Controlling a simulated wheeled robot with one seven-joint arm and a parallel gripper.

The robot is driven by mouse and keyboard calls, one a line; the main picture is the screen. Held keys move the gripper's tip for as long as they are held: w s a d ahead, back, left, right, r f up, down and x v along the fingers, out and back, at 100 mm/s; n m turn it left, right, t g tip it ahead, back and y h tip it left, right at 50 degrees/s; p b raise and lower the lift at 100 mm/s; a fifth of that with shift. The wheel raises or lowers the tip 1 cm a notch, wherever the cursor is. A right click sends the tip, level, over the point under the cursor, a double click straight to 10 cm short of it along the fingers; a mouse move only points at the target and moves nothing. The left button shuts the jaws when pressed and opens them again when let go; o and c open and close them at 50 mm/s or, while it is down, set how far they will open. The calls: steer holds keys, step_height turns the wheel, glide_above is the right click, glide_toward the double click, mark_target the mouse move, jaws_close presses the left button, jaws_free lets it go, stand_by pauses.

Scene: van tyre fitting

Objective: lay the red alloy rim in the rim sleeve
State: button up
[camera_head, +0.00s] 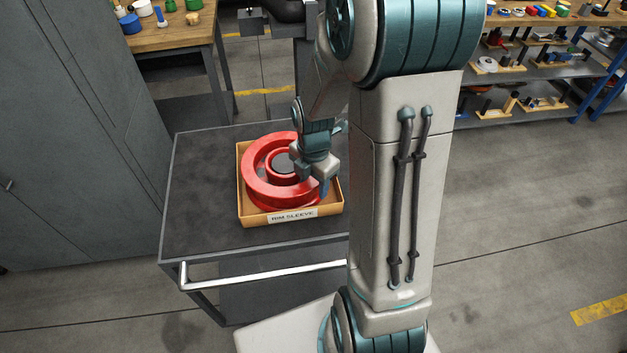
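The red alloy rim (256,180) lies roughly flat within the outline of the rim sleeve, a shallow orange-tan open box (245,215) with a white label reading RIM SLEEVE on its front. I cannot tell whether the rim rests on the box floor or is slightly above it. My gripper (313,178) points down at the right side of the rim, with its fingers close to or at the rim's edge. It hides part of that side. Whether the fingers are shut on the rim or apart from it is not clear.
The box stands on a dark grey cart (205,180) with a silver handle (265,275) at the front. A grey cabinet (85,130) stands close on the left. A wooden workbench (165,35) is behind, and loaded shelves (545,70) are at the back right. Floor at right is clear.

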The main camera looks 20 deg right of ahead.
step_height(320, 180, up, 12)
steer(key=s+a+r+m+t, duration=0.1)
steer(key=s+a+r+m, duration=0.1)
steer(key=s+m, duration=0.4)
steer(key=s+a+r+m+t, duration=0.2)
steer(key=s+m, duration=0.4)
steer(key=m, duration=1)
steer(key=shift+a+r+m+p, duration=0.15)
steer(key=shift+r+m+p, duration=0.2)
steer(key=shift+m, duration=0.05)
stand_by(0.5)
